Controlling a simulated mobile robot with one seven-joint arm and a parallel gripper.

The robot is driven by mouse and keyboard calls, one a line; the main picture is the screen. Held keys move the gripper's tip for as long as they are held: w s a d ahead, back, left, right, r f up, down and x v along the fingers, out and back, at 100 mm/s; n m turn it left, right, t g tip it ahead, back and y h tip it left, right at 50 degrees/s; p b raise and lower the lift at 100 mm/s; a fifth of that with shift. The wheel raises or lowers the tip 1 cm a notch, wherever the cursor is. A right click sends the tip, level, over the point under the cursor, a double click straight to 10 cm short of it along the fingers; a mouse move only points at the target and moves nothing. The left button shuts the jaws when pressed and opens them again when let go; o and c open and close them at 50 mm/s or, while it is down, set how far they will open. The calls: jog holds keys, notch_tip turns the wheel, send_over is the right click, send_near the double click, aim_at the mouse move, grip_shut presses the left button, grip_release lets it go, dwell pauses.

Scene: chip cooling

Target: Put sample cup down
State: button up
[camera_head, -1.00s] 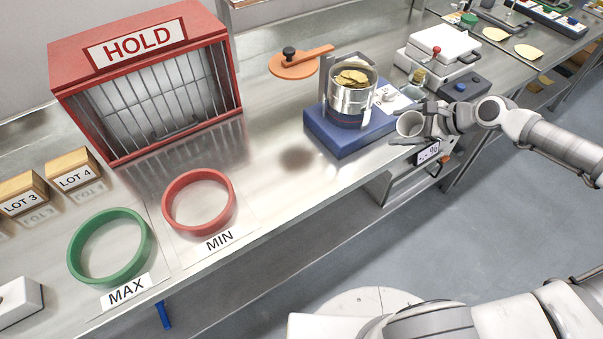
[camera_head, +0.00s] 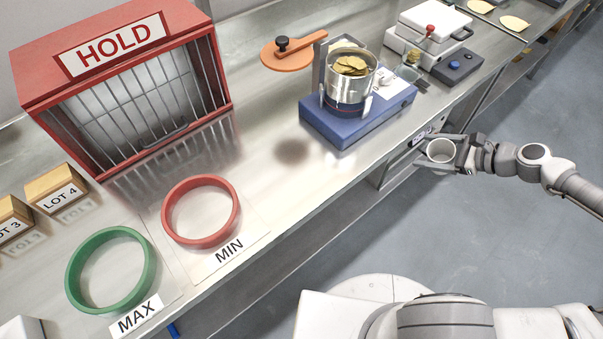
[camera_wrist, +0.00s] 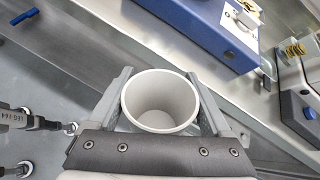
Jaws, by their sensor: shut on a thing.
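The sample cup is a plain white-grey cup (camera_head: 440,151) and appears empty inside. In the wrist view the cup (camera_wrist: 160,100) is upright, mouth towards the camera, between both fingers. My gripper (camera_head: 441,158) is shut on it; the fingers also show in the wrist view (camera_wrist: 161,106). In the head view the gripper and cup are in front of the bench's front edge, to the right of the blue device (camera_head: 345,133). The floor shows behind them. The cup's underside is hidden.
The steel bench holds a metal pot of chips (camera_head: 350,80) on the blue device, a red ring (camera_head: 237,212) by MIN and a green ring (camera_head: 150,265) by MAX. A red HOLD cage (camera_head: 40,85) stands at the back left. Bench space between the red ring and blue device is clear.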

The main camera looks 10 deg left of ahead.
jog(key=shift+s+f, duration=0.45)
jog(key=shift+f, duration=0.1)
jog(key=s+a+f+n+g+y, duration=0.2)
jog(key=s+a+g+y, duration=0.15)
jog(key=s+a, duration=0.55)
jog(key=w+a+r+n+g+y+b, duration=0.1)
jog(key=w+a+r+g, duration=0.1)
jog(key=a+r, duration=0.5)
jog(key=w+a+r+g+b, duration=0.1)
jog(key=w+a+r+g, duration=0.1)
jog(key=a+r, duration=0.6)
jog(key=shift+t, duration=0.25)
jog(key=s+a+f, duration=0.1)
jog(key=a+f, duration=0.1)
jog(key=a, duration=0.1)
jog(key=s+a+f, duration=0.2)
jog(key=a, duration=0.1)
jog(key=s+a+f, duration=0.1)
jog(key=a+f, duration=0.1)
jog(key=a, duration=0.1)
jog(key=shift+s+a+f+b, duration=0.3)
jog(key=shift+a+f, duration=0.1)
jog(key=shift+f, duration=1.95)
